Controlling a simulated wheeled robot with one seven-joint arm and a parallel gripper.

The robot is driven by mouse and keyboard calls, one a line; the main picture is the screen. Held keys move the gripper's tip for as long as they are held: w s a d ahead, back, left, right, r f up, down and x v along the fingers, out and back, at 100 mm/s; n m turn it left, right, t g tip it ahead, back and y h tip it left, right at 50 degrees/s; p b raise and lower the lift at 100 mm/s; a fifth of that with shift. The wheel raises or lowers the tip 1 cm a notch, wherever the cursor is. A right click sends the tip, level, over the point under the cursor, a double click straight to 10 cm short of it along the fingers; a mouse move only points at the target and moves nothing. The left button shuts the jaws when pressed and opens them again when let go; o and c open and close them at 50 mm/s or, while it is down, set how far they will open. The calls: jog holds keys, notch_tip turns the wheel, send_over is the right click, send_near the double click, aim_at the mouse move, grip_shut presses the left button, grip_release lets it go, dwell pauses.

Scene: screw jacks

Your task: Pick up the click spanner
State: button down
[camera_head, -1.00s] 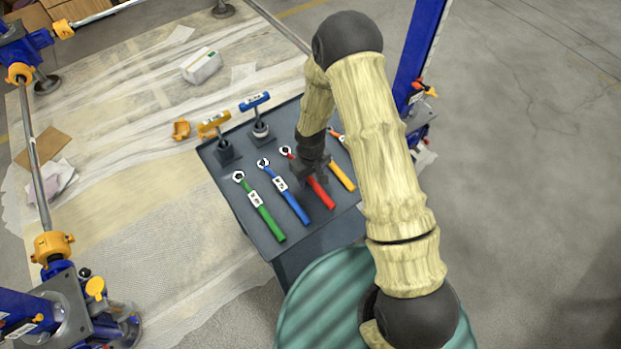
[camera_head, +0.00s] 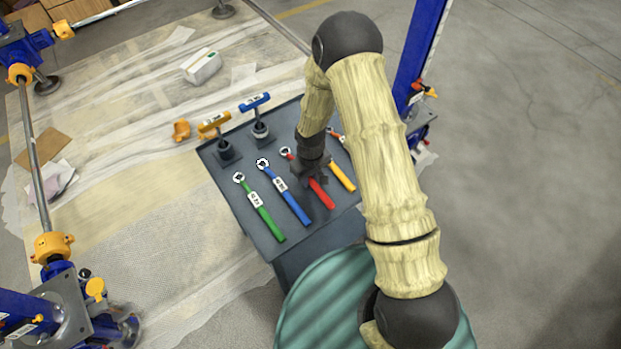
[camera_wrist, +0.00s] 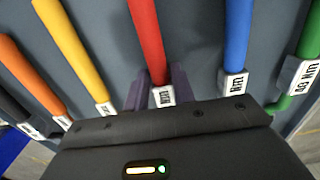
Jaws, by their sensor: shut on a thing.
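Several ratchet-headed spanners lie side by side on a dark grey cart top (camera_head: 246,226), each with a coloured handle and a white label. I cannot read the labels well enough to tell which is the click spanner. My gripper (camera_head: 314,174) is over the red spanner (camera_head: 321,194), covering its middle. In the wrist view my gripper (camera_wrist: 157,88) is shut on the red spanner (camera_wrist: 147,40), its two dark purple fingers on either side of the handle by the label. The spanner appears to be still on the cart top.
The blue spanner (camera_head: 290,200) and green spanner (camera_head: 266,219) lie left of the red one; the yellow spanner (camera_head: 342,176) lies close on its right. An orange spanner (camera_wrist: 33,74) lies beyond. Two T-handled tools, yellow (camera_head: 215,123) and blue (camera_head: 256,102), stand at the back.

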aim_at(311, 178)
jog(key=shift+r, duration=0.15)
notch_tip(311, 178, up, 10)
jog(key=shift+b, duration=0.3)
dwell(0.5)
jog(key=w+d+m+p, duration=0.1)
jog(key=d+m+p, duration=0.3)
jog(key=d, duration=1)
jog(key=m, duration=0.2)
jog(key=shift+w+f+m, duration=0.2)
jog(key=shift+w+m, duration=0.2)
